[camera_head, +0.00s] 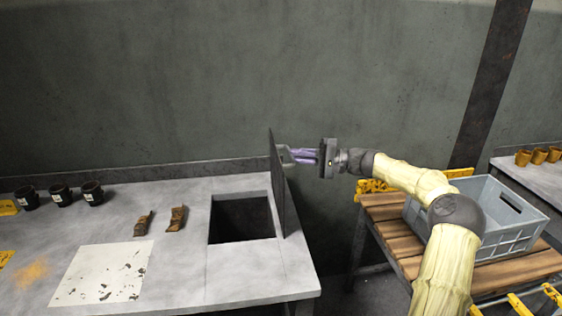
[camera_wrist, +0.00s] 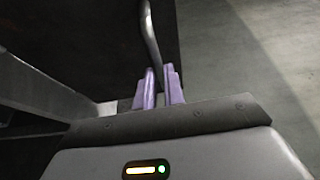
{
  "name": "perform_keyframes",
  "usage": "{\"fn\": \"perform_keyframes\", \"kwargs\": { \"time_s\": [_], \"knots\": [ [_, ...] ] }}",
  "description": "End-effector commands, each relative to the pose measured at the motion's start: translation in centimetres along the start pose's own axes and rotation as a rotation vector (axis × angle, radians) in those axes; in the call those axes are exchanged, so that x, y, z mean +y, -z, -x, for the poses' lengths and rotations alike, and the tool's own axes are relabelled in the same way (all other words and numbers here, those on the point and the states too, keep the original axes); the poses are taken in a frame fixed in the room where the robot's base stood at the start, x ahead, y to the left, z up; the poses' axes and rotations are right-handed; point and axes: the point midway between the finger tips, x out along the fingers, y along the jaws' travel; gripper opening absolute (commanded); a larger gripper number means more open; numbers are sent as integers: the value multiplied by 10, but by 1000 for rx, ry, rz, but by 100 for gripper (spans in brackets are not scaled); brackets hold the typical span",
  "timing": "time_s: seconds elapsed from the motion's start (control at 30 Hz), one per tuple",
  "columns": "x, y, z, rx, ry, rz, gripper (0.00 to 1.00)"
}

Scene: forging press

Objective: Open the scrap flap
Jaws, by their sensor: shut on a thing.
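The scrap flap (camera_head: 277,183) is a dark panel standing about upright at the right edge of a square dark opening (camera_head: 241,218) in the grey bench top. The opening is uncovered. My gripper (camera_head: 292,156) is on the right side of the flap, with its purple fingers shut on the flap's bar handle (camera_head: 282,150). In the wrist view the curved metal handle (camera_wrist: 149,35) runs down between the two purple fingertips (camera_wrist: 159,80). The dark flap face (camera_wrist: 85,40) fills the upper left there.
Several dark cups (camera_head: 60,194), two brown metal pieces (camera_head: 178,218) and a stained white sheet (camera_head: 102,272) are on the bench (camera_head: 180,270). A grey crate (camera_head: 480,245) stands on a wooden table at right. A dark post (camera_head: 490,85) rises behind. Orange cups (camera_head: 539,156) stand far right.

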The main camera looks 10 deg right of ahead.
Motion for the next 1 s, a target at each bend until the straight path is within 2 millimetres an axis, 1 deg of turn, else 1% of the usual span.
{"fn": "perform_keyframes", "kwargs": {
  "time_s": [0.03, 0.2, 0.4, 0.6, 0.93, 0.97, 1.0],
  "knots": [
    [7, 5, 10, 7, 42, -18, 0],
    [16, 13, 30, 6, 148, -62, 0],
    [23, 18, 43, 4, 223, -93, 0],
    [25, 20, 48, 2, 249, -103, 0],
    [25, 20, 47, 1, 250, -104, 0],
    [25, 20, 47, 1, 250, -104, 12],
    [25, 20, 47, 1, 250, -104, 20]
  ]
}}
